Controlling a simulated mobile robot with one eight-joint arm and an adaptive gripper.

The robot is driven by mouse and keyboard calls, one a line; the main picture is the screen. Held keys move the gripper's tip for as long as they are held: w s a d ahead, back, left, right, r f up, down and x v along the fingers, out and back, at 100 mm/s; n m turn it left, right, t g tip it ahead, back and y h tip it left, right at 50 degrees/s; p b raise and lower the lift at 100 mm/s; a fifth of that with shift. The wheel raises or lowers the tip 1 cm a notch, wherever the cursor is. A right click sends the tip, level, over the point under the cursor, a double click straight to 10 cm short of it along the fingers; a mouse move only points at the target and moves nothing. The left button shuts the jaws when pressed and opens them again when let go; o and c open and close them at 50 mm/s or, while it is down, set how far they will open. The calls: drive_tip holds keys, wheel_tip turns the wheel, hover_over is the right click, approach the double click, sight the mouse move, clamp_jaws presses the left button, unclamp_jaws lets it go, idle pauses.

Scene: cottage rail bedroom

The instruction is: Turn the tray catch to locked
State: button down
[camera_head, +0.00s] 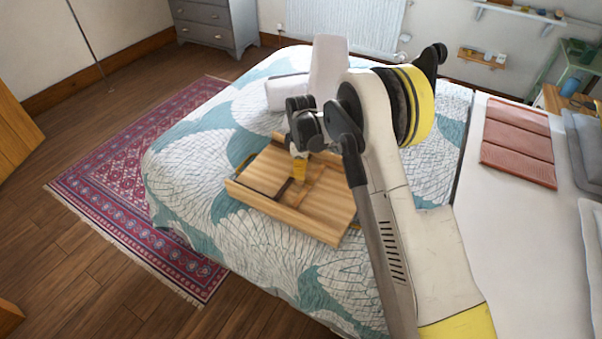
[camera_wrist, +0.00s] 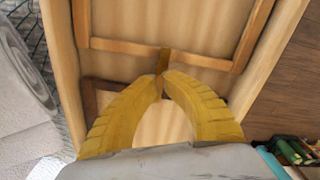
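The wooden tray (camera_head: 285,213) lies on the bed, with a raised rim and low wooden strips across it. It fills much of the wrist view (camera_wrist: 62,70). My gripper (camera_head: 298,180) points down over the middle of the tray. In the wrist view its yellow fingers (camera_wrist: 162,82) curve together and nearly meet at the tips. A small dark brown piece, seemingly the tray catch (camera_wrist: 164,57), shows between and just beyond the fingertips, at a gap between the strips. The fingers hide much of it, and I cannot read whether it stands at locked.
The tray rests on the patterned bedcover (camera_head: 190,155). A white pillow-like thing (camera_head: 287,92) lies behind it. A patterned rug (camera_head: 120,195) covers floor left of the bed. A grey drawer unit (camera_head: 215,22) stands at the back.

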drive_tip(key=shift+s+n, duration=0.1)
drive_tip(key=shift+n, duration=0.2)
drive_tip(key=c, duration=1.3)
unclamp_jaws()
drive_tip(key=shift+c, duration=0.2)
drive_tip(key=shift+r, duration=0.1)
wheel_tip(320, 180, up, 12)
